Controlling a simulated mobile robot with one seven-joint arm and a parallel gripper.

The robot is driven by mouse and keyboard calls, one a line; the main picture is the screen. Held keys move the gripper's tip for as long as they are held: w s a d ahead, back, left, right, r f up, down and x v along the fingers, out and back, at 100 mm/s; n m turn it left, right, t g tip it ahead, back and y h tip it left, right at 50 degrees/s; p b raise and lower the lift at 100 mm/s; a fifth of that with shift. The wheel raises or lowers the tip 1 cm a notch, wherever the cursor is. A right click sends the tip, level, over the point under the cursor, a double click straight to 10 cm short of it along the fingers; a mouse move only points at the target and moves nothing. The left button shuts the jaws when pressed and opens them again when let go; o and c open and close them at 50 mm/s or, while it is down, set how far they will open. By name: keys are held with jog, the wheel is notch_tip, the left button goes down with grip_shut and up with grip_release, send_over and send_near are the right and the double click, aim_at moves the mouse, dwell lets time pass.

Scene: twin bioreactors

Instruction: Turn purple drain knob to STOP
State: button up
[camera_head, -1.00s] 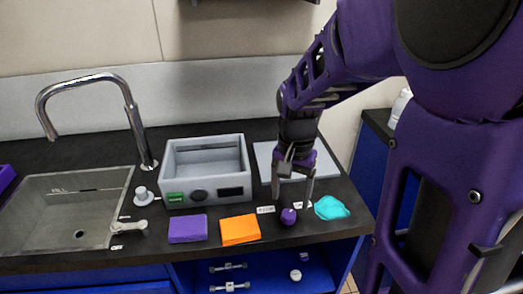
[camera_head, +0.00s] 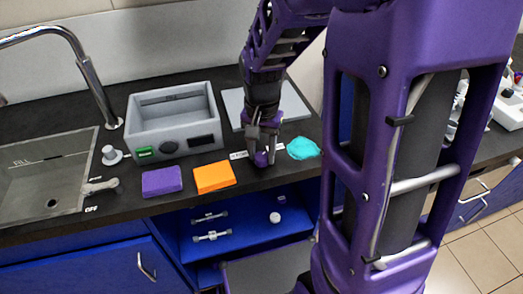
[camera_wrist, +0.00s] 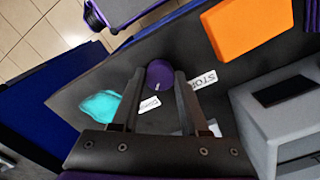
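The purple drain knob (camera_head: 261,159) stands on the dark counter near its front edge, left of a cyan cloth. It also shows in the wrist view (camera_wrist: 160,75) with a small light mark on it. A STOP label (camera_wrist: 203,80) lies to its right in the wrist view and a second label (camera_wrist: 149,103), hard to read, lies below it. My gripper (camera_head: 262,152) points down at the knob. In the wrist view my gripper (camera_wrist: 160,73) is open, with one fingertip on each side of the knob. I cannot tell whether the fingertips touch it.
The cyan cloth (camera_head: 303,148) lies close to the gripper. An orange sponge (camera_head: 214,177) and a purple sponge (camera_head: 162,181) lie to the left. A grey device (camera_head: 174,122) stands behind them. A sink (camera_head: 40,172) is at the far left.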

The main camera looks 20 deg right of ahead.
grip_shut()
jog(key=shift+n, duration=0.3)
jog(key=n+p, duration=0.1)
jog(key=n, duration=0.2)
jog(key=shift+r, duration=0.1)
jog(key=n+p, duration=0.1)
jog(key=n, duration=0.4)
jog(key=n+p, duration=0.1)
jog(key=n, duration=0.4)
jog(key=shift+p, duration=0.35)
jog(key=shift+n+p, duration=0.7)
jog(key=shift+n, duration=1.4)
